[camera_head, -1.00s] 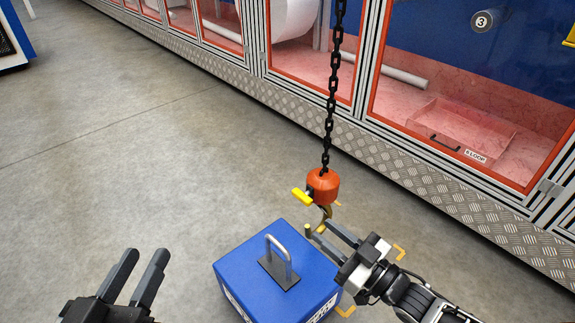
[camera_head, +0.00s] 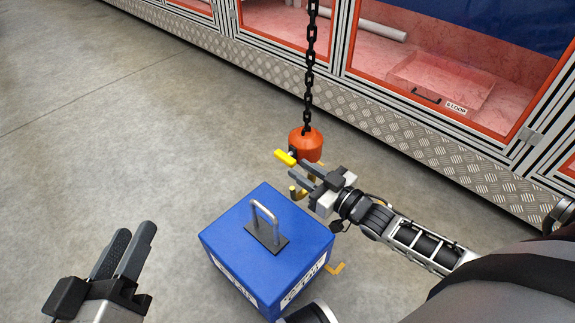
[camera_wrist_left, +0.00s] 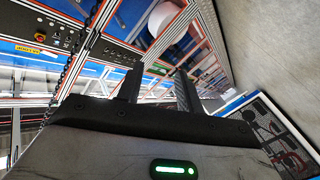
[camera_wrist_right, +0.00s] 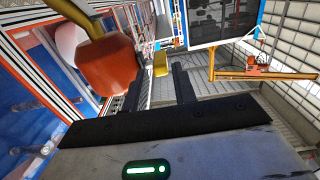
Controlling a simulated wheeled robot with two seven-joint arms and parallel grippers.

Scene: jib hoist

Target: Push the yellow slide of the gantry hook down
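The gantry hook hangs on a black chain, with an orange-red block (camera_head: 305,144) and a yellowish hook (camera_head: 296,191) below it. Its yellow slide (camera_head: 284,157) sticks out to the left of the block. My right gripper (camera_head: 297,171) is open just below the slide, in front of the hook; contact cannot be told. In the right wrist view the yellow slide (camera_wrist_right: 160,64) shows beyond and between the open fingertips, and the orange block (camera_wrist_right: 108,67) is to their left. My left gripper (camera_head: 140,233) is open and empty at the lower left, far from the hook.
A blue box (camera_head: 235,232) with a metal handle (camera_head: 265,218) stands on the floor below the hook. Orange-framed cabinets (camera_head: 430,80) line the back. The grey floor at left is clear.

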